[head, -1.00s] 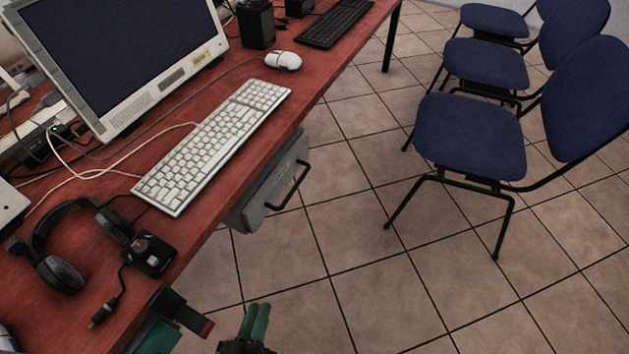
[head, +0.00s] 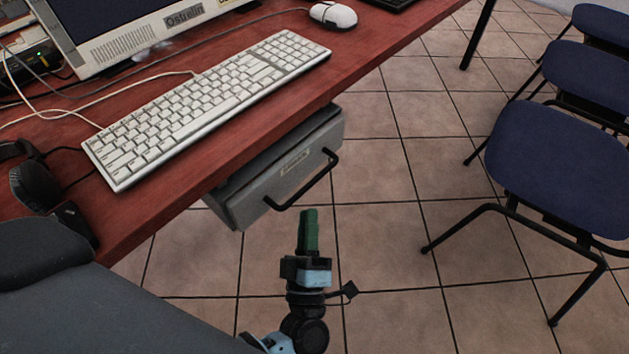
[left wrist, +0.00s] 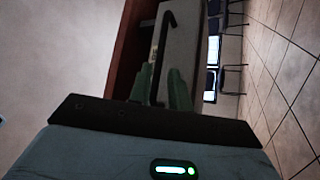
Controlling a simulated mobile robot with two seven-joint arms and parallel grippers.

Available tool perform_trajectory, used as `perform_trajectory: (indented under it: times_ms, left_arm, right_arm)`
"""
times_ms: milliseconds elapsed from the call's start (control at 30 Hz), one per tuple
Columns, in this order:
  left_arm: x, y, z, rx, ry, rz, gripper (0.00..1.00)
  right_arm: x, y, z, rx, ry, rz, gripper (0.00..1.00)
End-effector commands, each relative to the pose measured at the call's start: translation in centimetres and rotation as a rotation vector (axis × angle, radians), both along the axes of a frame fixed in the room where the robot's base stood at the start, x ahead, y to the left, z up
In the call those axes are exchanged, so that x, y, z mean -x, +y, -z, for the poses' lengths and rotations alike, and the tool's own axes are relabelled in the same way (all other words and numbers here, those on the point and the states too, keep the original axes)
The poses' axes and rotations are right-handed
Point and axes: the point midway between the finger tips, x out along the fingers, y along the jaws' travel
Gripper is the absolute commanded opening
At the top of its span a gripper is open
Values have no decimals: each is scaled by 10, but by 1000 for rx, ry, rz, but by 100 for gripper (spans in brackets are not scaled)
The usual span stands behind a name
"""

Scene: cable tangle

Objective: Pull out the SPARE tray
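The grey tray (head: 285,165) hangs under the front edge of the desk, with a black bar handle (head: 325,172) on its front. A small pale label sits on that front, too small to read. My left gripper (head: 309,214) has green fingers and is just below and in front of the handle, apart from it in the head view. In the left wrist view, the fingers (left wrist: 160,72) stand apart, with the handle (left wrist: 166,40) lined up between them and the tray (left wrist: 183,50) behind. No grip on the handle shows. My right gripper is out of view.
The red desk (head: 230,155) carries a white keyboard (head: 205,105), a mouse (head: 333,15), a monitor and loose cables. Blue chairs (head: 560,155) stand at the right. The tiled floor (head: 390,220) between the tray and the chairs is clear.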

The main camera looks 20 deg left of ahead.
Motion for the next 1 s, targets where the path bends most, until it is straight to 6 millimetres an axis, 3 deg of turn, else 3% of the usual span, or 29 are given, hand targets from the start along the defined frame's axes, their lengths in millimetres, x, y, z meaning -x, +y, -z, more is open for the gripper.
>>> perform_trajectory:
  times_ms: [500,933,1000]
  left_arm:
    - [-57,22,-26,-3,0,-2,20]
    - [-65,25,-29,-3,1,0,20]
    - [-65,25,-29,-3,1,0,10]
  right_arm:
    - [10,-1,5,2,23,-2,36]
    - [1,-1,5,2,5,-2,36]
    - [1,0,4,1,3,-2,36]
